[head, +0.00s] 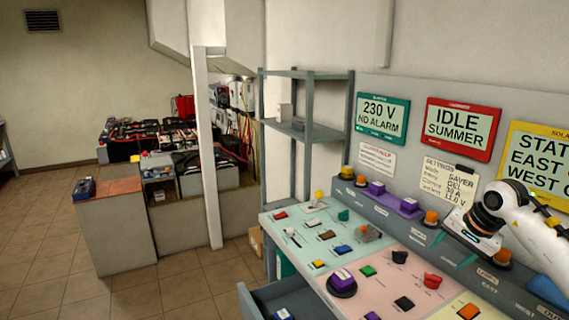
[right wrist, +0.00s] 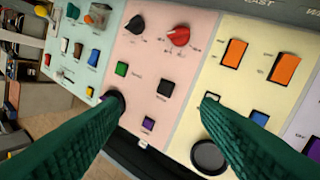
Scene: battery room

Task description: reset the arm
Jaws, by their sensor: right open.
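My right arm (head: 520,215), white with a dark and orange wrist, reaches in from the right edge of the head view. Its gripper (head: 454,250) hangs over the sloped control desk with two green fingers spread apart. In the right wrist view the gripper (right wrist: 160,103) is open, with nothing between its fingers. Below it lie the desk's pink panel (right wrist: 190,75) and cream panel (right wrist: 210,125). Whether the fingertips touch the desk cannot be told. My left gripper is not in view.
The desk carries a red knob (head: 432,281), a purple button (head: 343,280) and several other controls. An open drawer (head: 285,298) juts out at its front left. A grey shelf rack (head: 308,135) stands behind it. Tiled floor (head: 160,295) is clear at left.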

